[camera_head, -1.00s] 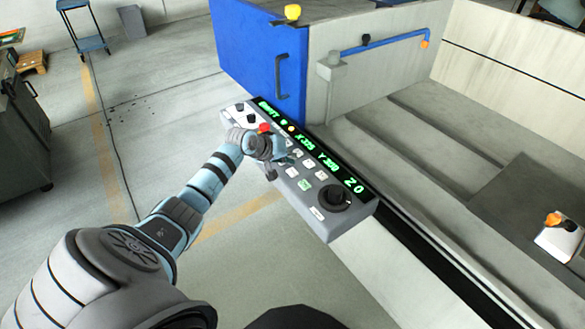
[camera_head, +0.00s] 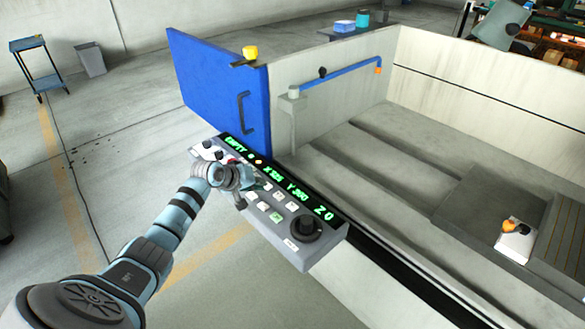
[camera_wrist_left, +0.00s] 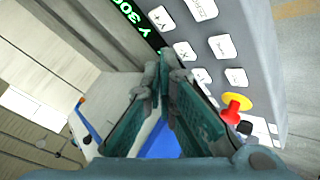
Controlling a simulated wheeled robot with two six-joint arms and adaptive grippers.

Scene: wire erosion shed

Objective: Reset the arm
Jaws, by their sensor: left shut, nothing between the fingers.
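My left arm reaches in from the lower left in the head view. Its gripper (camera_head: 248,184) is over the control panel (camera_head: 268,236), near the panel's buttons. In the left wrist view the gripper (camera_wrist_left: 163,62) is shut and empty, with its fingertips together close to the panel face (camera_wrist_left: 222,22). The panel's white buttons lie just beyond the fingertips, and a red button with a yellow collar (camera_wrist_left: 236,106) is right of the fingers. I cannot tell whether the fingertips touch the panel. The panel's green display (camera_head: 298,193) begins with "EMPTY". My right gripper is out of view.
A blue door (camera_head: 220,95) with a handle stands behind the panel. The machine's pale tank (camera_head: 400,165) is to the right, with a blue pipe (camera_head: 340,81) on its wall. A blue cart (camera_head: 38,66) and grey bin (camera_head: 90,60) stand far left.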

